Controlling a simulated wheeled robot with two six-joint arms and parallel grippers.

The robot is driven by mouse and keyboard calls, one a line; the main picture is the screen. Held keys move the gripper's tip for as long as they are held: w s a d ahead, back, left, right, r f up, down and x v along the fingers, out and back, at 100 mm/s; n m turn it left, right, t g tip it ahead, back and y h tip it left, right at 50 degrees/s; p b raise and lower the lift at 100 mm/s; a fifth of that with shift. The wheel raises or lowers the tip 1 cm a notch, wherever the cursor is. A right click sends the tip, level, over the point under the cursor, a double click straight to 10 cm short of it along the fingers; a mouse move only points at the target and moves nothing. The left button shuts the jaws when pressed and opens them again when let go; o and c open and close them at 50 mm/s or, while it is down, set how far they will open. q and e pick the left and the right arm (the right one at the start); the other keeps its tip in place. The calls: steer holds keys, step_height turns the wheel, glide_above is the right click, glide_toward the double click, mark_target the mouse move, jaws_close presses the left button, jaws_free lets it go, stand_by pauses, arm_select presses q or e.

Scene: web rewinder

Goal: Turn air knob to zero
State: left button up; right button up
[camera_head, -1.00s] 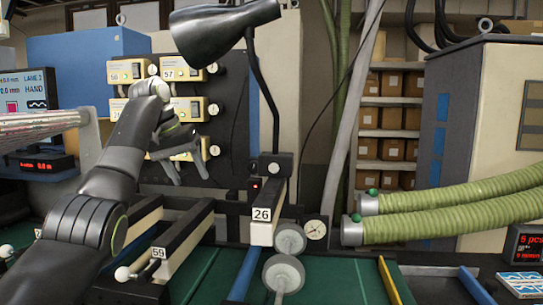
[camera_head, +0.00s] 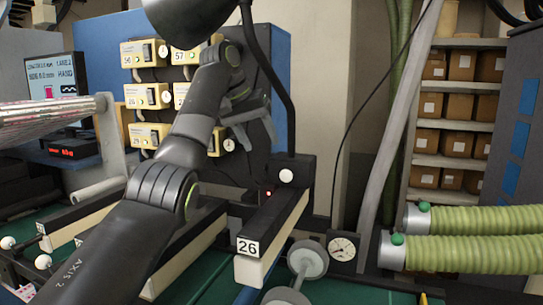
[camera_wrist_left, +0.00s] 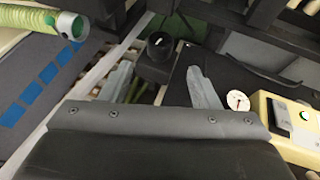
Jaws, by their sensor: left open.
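A black round knob (camera_wrist_left: 160,46) with a white mark on its face shows in the left wrist view. I cannot tell for sure that it is the air knob. My left gripper (camera_wrist_left: 158,74) is open and empty, with one finger on each side of the knob's line and the knob ahead of the fingertips, apart from them. In the head view my left gripper (camera_head: 256,126) is in front of the dark panel (camera_head: 263,70), right of the yellow control boxes. The knob is not visible there, and the arm covers part of the panel. My right gripper is not in view.
Yellow boxes with small dials (camera_head: 147,95) are close left of the gripper. A black lamp (camera_head: 190,14) hangs above the arm. The rail marked 26 (camera_head: 262,240), a round gauge (camera_head: 342,247) and green hoses (camera_head: 470,221) are to the right.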

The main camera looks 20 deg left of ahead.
arm_select(q)
steer(key=p+x, duration=0.2)
steer(key=x, duration=0.4)
steer(key=shift+w+d+f+p, duration=0.1)
steer(key=shift+p, duration=0.2)
steer(key=shift+w+d+f, duration=0.15)
steer(key=shift+w+f, duration=0.1)
steer(key=shift+f, duration=0.4)
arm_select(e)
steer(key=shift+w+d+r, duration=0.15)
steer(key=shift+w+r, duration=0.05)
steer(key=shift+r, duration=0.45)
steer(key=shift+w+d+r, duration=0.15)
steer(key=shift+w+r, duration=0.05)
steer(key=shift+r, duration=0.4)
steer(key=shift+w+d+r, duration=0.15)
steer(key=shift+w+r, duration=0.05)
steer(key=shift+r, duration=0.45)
arm_select(q)
steer(key=c, duration=1)
